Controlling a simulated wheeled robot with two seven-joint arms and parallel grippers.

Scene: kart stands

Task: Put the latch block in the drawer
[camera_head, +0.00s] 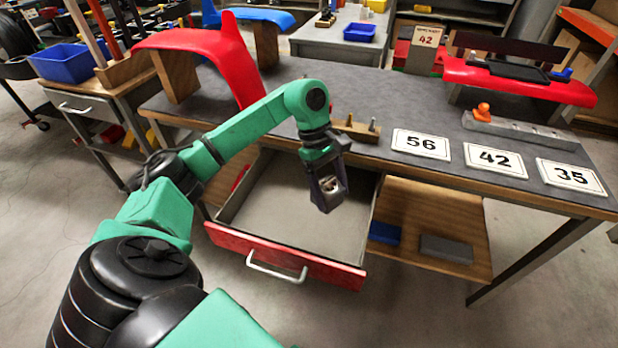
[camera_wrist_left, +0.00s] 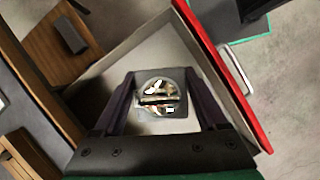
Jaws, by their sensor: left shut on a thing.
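The drawer (camera_head: 290,268) with a red front and a pale handle is pulled out under the grey workbench; its inside looks empty. My left gripper (camera_head: 329,197) is above the drawer's open inside, pointing down. It is shut on the latch block (camera_wrist_left: 174,84), a small dark block with a round shiny metallic part on top, seen between the two fingers in the left wrist view. The head view shows only a little of the block, mostly hidden by the fingers. The drawer floor (camera_wrist_left: 118,88) lies below it in the left wrist view. My right gripper is in neither view.
The bench top (camera_head: 370,95) carries number cards 56 (camera_head: 421,143), 42 (camera_head: 494,160) and 35 (camera_head: 570,177), and a wooden block with pegs (camera_head: 356,129). A red kart panel (camera_head: 215,50) stands behind my arm. A lower shelf (camera_head: 430,215) holds a blue and a grey block.

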